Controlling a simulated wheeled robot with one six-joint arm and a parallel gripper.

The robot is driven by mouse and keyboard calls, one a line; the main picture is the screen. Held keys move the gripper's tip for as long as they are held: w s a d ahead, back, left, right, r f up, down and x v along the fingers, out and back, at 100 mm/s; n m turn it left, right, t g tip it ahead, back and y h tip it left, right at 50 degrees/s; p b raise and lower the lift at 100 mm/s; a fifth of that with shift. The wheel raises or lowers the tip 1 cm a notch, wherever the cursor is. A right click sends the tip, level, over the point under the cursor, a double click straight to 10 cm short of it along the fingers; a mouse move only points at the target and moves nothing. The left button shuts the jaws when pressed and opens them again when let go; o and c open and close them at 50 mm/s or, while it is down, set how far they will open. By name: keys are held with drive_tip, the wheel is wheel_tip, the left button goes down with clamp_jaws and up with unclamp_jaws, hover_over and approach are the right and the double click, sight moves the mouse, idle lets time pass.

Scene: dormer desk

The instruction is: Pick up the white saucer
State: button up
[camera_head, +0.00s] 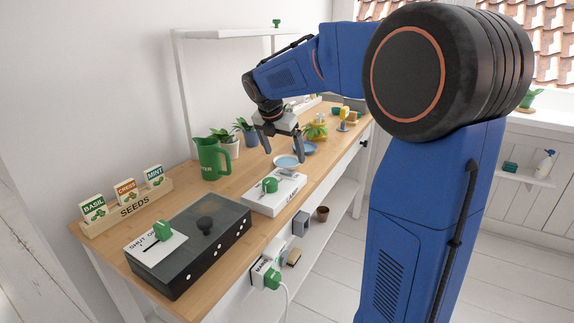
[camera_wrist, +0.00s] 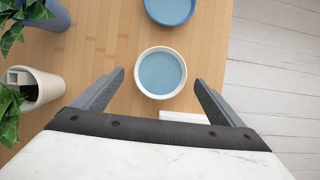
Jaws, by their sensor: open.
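The white saucer (camera_wrist: 160,97) is a round white-rimmed dish with a light blue inside. In the wrist view it lies on the wooden desk between and slightly beyond my fingers. In the head view the white saucer (camera_head: 287,168) stands just behind the white board with a green handle. My gripper (camera_head: 283,150) is open and empty, pointing down over the saucer. Its two fingers also show in the wrist view (camera_wrist: 159,78), one on each side, apart from the rim. How high the fingertips are above the desk is hard to tell.
A blue dish (camera_wrist: 171,18) lies just beyond the saucer. A white board (camera_head: 262,199) with a green handle is close on the near side. Potted plants (camera_wrist: 40,88) and a green jug (camera_head: 210,160) stand to the left. The desk edge is close on the right.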

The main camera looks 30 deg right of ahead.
sight(287, 162)
drive_tip(key=shift+x, duration=1.45)
drive_tip(key=c, duration=1)
drive_tip(key=shift+c, duration=0.2)
drive_tip(key=shift+r, duration=0.15)
